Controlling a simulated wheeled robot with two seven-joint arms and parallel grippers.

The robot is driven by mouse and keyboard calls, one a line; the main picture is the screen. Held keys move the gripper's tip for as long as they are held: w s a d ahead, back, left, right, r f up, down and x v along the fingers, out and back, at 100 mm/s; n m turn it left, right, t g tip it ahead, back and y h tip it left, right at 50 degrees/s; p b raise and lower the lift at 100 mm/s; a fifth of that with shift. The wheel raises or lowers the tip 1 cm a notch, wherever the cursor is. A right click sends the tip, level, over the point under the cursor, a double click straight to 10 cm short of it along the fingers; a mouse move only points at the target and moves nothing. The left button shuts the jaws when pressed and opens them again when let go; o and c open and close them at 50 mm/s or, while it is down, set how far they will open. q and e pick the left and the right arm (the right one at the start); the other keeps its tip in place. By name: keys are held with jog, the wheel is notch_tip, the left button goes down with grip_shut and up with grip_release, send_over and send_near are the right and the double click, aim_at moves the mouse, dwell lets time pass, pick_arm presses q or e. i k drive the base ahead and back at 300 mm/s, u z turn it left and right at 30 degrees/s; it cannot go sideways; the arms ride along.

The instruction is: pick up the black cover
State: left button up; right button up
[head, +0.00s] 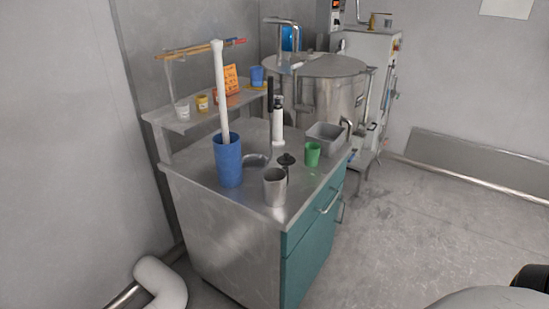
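The black cover (286,160) is a small dark disc with a knob on top. It is on the steel counter (205,177), just behind the metal cup (275,187) and left of the green cup (312,154). A dark upright part shows below it, so I cannot tell whether it lies flat on the counter or sits on something. Neither of my grippers can be made out in the head view, and nothing touches the cover.
A tall blue container (228,160) holding a white tube stands left of the cover. A white-and-black device (278,120) stands behind, and a grey bin (325,137) is at back right. A shelf (165,119) holds small cups. Open floor lies right.

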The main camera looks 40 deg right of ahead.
aim_at(287, 160)
jog(key=i, duration=1.25)
jog(key=z, duration=2)
jog(key=i, duration=0.5)
jog(key=u, duration=0.05)
jog(key=k, duration=0.5)
jog(key=u, duration=3.55)
jog(key=k, duration=1.15)
jog(key=z, duration=2)
